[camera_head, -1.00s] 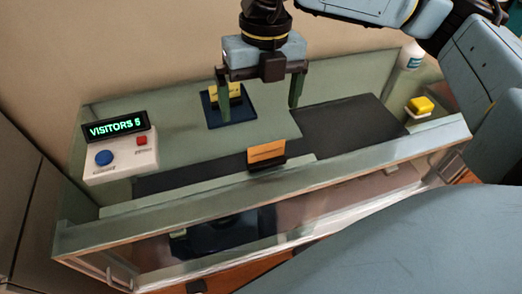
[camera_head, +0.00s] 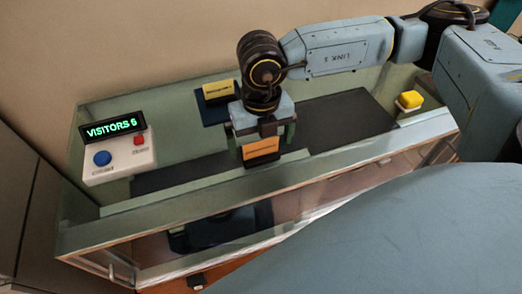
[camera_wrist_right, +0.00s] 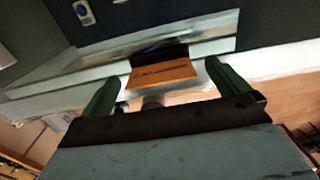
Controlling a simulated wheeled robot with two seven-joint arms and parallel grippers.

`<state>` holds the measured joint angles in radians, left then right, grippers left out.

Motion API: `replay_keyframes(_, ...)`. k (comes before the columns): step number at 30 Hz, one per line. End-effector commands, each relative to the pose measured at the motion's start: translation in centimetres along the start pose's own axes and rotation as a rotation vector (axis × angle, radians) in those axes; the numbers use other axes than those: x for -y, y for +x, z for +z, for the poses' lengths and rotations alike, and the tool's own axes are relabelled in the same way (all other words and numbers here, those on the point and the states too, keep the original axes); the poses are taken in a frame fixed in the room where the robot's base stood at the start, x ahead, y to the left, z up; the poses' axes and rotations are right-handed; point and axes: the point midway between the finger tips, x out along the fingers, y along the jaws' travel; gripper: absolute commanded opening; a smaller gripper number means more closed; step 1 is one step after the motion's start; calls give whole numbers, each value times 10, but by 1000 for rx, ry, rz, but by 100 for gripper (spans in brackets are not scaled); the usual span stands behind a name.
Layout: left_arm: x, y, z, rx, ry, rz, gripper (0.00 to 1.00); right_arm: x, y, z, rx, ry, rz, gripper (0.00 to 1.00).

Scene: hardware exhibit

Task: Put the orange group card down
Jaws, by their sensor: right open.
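The orange group card (camera_head: 261,148) stands in a dark holder (camera_head: 262,162) near the front edge of the glass case. It leans back a little and its print is too small to read. My right gripper (camera_head: 262,143) is over the card, open, with one green finger on each side. In the right wrist view the card (camera_wrist_right: 162,74) shows between the two spread fingers (camera_wrist_right: 166,86), with a gap on both sides. The dark holder (camera_wrist_right: 160,53) is behind it. My left gripper is not in view.
A yellow card (camera_head: 217,90) stands on a dark blue base (camera_head: 213,114) behind my right gripper. A white box with blue and red buttons (camera_head: 118,160) and a lit visitors display (camera_head: 115,129) is at left. A yellow button (camera_head: 410,99) is at right. Dark strips lie between.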

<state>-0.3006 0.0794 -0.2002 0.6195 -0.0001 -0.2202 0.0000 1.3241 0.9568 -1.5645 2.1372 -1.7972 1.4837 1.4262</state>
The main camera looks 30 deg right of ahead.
Motion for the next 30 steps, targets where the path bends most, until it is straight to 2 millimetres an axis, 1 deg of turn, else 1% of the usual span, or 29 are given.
replay_keyframes(3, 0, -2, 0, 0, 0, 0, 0, 0, 8, -1, -1, -1, 0, 100)
replay_keyframes(9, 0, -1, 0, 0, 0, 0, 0, 0, 10, 0, -1, -1, 0, 100)
replay_keyframes(10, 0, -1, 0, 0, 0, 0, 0, 0, 10, 0, -1, -1, 0, 99)
replay_keyframes(21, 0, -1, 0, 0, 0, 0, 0, 0, 9, 0, 0, -1, 1, 50)
replay_keyframes(22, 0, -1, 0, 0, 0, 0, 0, 0, 9, 0, 0, -1, 1, 48)
replay_keyframes(27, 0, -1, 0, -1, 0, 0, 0, 0, 8, 0, 0, -1, 1, 48)
replay_keyframes(30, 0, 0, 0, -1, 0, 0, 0, -1, 2, 0, 2, -1, 3, 48)
